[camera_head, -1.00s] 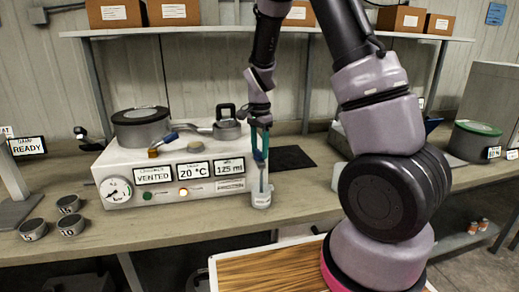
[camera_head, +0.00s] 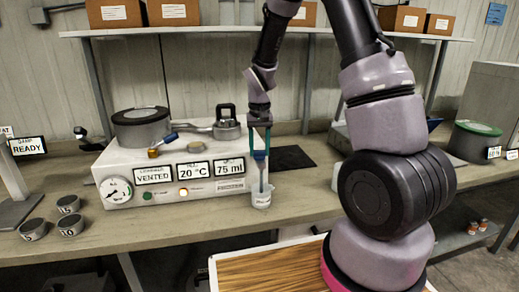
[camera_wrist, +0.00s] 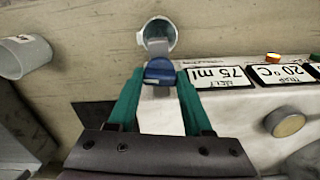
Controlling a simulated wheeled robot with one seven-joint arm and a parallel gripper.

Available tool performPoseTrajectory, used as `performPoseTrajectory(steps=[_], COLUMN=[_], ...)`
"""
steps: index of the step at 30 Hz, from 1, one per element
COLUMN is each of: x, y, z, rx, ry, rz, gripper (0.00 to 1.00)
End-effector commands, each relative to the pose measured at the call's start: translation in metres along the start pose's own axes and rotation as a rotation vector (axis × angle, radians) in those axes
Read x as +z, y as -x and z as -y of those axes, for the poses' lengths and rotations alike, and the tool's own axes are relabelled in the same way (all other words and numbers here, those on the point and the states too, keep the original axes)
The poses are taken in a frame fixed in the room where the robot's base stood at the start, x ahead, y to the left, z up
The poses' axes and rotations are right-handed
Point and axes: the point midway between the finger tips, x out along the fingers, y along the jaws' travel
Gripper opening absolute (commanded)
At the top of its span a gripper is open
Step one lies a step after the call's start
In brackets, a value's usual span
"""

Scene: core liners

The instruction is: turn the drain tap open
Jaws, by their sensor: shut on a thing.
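The white machine (camera_head: 120,165) stands on the bench, with displays reading "VENTED", "20 °C" and "75 ml". At its right end is the drain tap with a blue handle (camera_head: 259,156); the handle also shows in the wrist view (camera_wrist: 159,70). My gripper (camera_head: 260,148), with teal fingers, is shut on the blue tap handle from above. A clear cup (camera_head: 262,197) stands below the tap; in the wrist view its round mouth (camera_wrist: 160,27) shows beyond the handle. The fingers partly hide the tap body.
A second blue-handled lever (camera_head: 168,139) and a round lidded pot (camera_head: 141,127) are on top of the machine. A dark mat (camera_head: 290,158) lies to the right. A shelf (camera_head: 270,31) with boxes runs above.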

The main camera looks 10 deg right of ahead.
Motion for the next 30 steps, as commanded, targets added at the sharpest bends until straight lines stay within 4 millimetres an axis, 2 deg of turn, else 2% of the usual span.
performPoseTrajectory(steps=[10, 27, 28, 29, 30], x=[-0.001, -0.0011, -0.0011, -0.0011, -0.001], y=[0.001, 0.0011, 0.0011, 0.0011, 0.0009], z=[0.0004, 0.0003, 0.0003, 0.0003, 0.0003], rx=[-0.001, 0.0, 0.0, 0.0, 0.0], ry=[0.147, 0.178, 0.177, 0.177, 0.177], rz=[-0.003, -0.004, -0.003, -0.003, -0.003], gripper=[0.0, 0.0, 0.58, 0.62, 0.62])
